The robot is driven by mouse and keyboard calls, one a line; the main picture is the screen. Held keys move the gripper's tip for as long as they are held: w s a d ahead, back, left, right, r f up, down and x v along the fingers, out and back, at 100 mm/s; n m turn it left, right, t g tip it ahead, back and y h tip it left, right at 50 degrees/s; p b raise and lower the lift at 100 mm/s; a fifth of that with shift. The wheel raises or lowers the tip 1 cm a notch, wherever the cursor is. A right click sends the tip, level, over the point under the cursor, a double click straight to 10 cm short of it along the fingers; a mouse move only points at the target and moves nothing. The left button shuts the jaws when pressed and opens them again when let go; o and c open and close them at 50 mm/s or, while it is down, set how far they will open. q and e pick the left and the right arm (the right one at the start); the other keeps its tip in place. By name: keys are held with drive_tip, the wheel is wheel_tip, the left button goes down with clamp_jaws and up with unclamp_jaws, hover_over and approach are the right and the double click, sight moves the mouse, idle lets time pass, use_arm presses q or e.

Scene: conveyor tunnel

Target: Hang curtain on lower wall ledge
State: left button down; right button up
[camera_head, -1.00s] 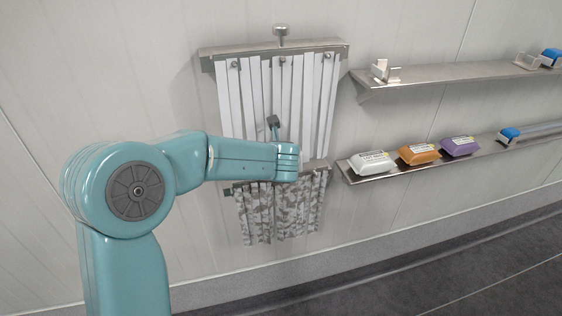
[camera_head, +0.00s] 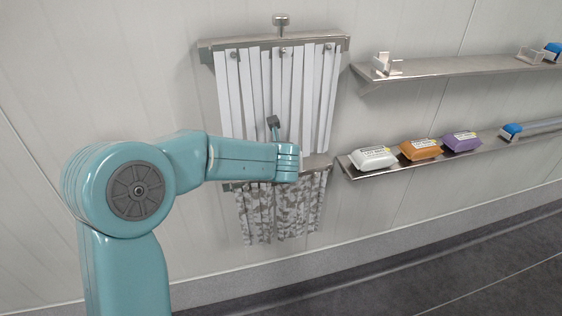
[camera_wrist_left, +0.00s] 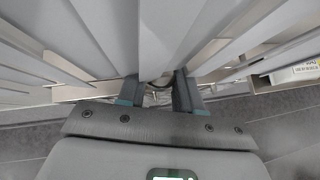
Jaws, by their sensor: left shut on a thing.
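A mottled grey strip curtain (camera_head: 282,211) hangs upright below the lower wall ledge (camera_head: 316,166). A white strip curtain (camera_head: 235,100) hangs from the upper wall ledge (camera_head: 222,43). My left arm reaches in from the left, and its wrist covers the middle of the lower ledge in the head view. In the left wrist view, my left gripper (camera_wrist_left: 159,92) is shut on a small round metal part between its fingers, which seems to belong to the mottled curtain. White strips loom close above the gripper there. Whether the mottled curtain rests on the ledge is hidden. My right gripper is not in view.
To the right, a lower shelf carries a white packet (camera_head: 374,158), an orange packet (camera_head: 420,149) and a purple packet (camera_head: 461,142). An upper shelf (camera_head: 430,72) holds small brackets. A knob (camera_head: 281,22) stands above the upper ledge. The floor (camera_head: 440,285) in front is clear.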

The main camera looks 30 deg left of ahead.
use_arm(q)
drive_tip(key=shift+f+b, duration=0.55)
drive_tip(key=shift+f, duration=0.05)
drive_tip(key=c, duration=0.7)
unclamp_jaws()
drive_tip(key=p+v, duration=0.3)
drive_tip(key=v, duration=1.3)
drive_tip(key=shift+s+d, duration=0.1)
drive_tip(key=shift+s, duration=0.1)
